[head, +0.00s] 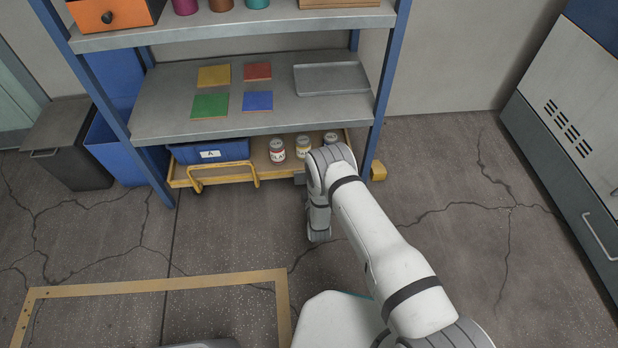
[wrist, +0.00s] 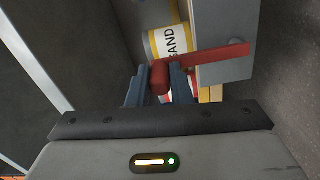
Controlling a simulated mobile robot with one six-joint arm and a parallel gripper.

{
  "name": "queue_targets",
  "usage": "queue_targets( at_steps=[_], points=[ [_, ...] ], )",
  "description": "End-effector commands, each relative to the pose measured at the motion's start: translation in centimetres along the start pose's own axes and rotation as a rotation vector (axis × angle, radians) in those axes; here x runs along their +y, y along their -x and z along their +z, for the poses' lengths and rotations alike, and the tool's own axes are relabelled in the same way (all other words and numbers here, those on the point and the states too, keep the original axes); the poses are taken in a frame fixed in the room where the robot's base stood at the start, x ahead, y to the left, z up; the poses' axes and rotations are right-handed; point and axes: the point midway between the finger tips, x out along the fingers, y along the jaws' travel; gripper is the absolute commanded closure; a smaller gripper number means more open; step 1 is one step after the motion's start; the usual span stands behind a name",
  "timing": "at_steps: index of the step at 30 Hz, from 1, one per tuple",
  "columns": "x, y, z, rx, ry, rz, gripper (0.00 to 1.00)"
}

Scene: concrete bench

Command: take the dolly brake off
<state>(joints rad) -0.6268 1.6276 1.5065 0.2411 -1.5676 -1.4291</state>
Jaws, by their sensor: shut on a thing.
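The dolly (head: 220,180) is a low yellow-framed cart with a wooden deck, under the blue-posted shelf in the head view. Its brake lever (wrist: 222,55) shows in the wrist view as a red bar along a grey plate (wrist: 228,30), with a rounded red grip at its left end. My gripper (wrist: 160,72) is shut on that grip, one finger on either side. In the head view my arm hides the lever and most of the gripper.
The dolly carries a blue bin (head: 209,152) marked A and several jars, one labelled SAND (wrist: 165,43) close beyond my fingers. Shelf posts (head: 378,100) stand beside it. A grey cabinet (head: 575,140) is at right. The floor in front is mostly clear.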

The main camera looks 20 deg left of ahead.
Motion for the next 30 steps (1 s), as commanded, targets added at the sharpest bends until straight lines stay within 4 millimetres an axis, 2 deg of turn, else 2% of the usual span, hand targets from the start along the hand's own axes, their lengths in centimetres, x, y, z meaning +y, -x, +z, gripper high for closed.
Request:
queue_targets(
  at_steps=[10,11,18,26,30],
  points=[
    [-0.3,0.2,-0.6,0.012,0.001,-0.006,1.00],
    [-0.3,0.2,-0.6,0.012,0.001,-0.006,0.80],
    [-0.2,0.1,-0.5,0.011,0.000,-0.003,0.60],
    [-0.1,0.2,-0.5,0.009,0.000,-0.002,0.59],
    [0.0,1.6,-0.6,0.010,0.001,-0.005,0.59]
  ],
)
